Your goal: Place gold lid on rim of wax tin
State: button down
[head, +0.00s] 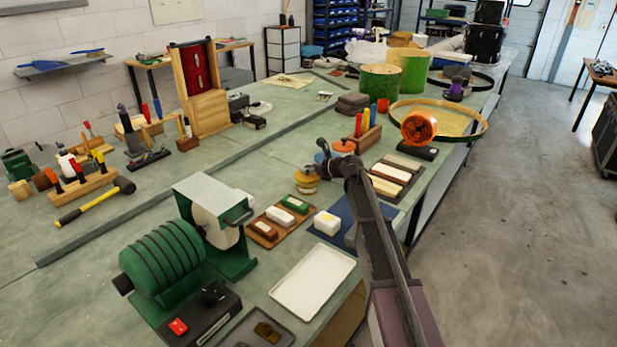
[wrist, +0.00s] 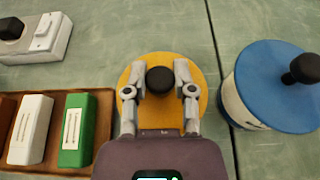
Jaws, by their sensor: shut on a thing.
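The gold lid (wrist: 160,112) is a round yellow disc with a black knob (wrist: 160,80), in the middle of the wrist view. My gripper (wrist: 157,72) has a finger on either side of the knob and is shut on it. In the head view my gripper (head: 319,171) is just right of the gold lid (head: 306,176), partly hidden by my arm. The lid shows at a small yellowish round body, too small to tell whether it rests on a tin rim. The wrist view hides what is beneath the lid.
A tin with a blue lid (wrist: 268,85) and black knob stands close right in the wrist view. A brown tray (wrist: 101,99) with white and green blocks is on the left. In the head view, an empty white tray (head: 313,282) and a green machine (head: 165,262) are nearer.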

jog(key=shift+f+b, duration=0.8)
jog(key=shift+f, duration=0.3)
jog(key=shift+f, duration=0.15)
jog(key=shift+c, duration=2.2)
grip_release()
jog(key=shift+r, duration=0.2)
jog(key=p+v, duration=0.4)
jog(key=v, duration=0.8)
jog(key=shift+p, duration=0.3)
